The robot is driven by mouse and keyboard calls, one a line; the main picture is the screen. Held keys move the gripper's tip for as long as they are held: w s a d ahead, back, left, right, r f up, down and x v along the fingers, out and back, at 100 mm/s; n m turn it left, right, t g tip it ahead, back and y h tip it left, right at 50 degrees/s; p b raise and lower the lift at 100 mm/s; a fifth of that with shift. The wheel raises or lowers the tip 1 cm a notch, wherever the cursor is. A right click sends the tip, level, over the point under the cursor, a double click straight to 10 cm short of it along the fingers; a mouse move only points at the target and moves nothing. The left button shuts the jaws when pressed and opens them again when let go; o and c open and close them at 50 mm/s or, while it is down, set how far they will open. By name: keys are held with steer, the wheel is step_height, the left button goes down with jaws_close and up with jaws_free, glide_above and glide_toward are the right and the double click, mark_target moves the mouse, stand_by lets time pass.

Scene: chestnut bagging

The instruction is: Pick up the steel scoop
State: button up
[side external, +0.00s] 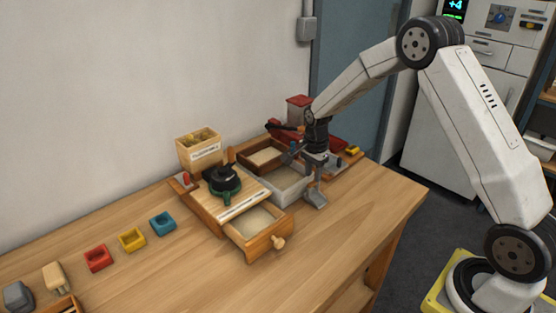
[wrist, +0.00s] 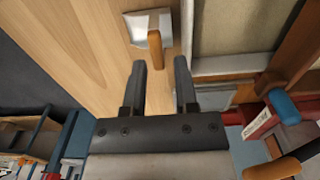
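The steel scoop lies on the wooden table, its shiny metal pan (wrist: 140,28) at the top of the wrist view and its short wooden handle (wrist: 156,52) pointing toward my gripper. In the side view the scoop's pan (side external: 316,198) shows on the table just below my gripper (side external: 316,163); its handle is hard to make out there. In the wrist view my gripper (wrist: 160,68) is open, with nothing between its fingers. The handle's end lies just ahead of the gap between the fingertips; I cannot tell the height between them.
A pale grey bin (side external: 301,193) stands close left of my gripper. An open wooden drawer (side external: 256,243) with a knob juts out left of the scoop. A black-topped device (side external: 222,179) and a labelled wooden box (side external: 200,164) stand farther left. The table's front right is clear.

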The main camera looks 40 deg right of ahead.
mark_target(313, 185)
steer(key=shift+s+f, duration=0.15)
steer(key=shift+f, duration=2.5)
jaws_close()
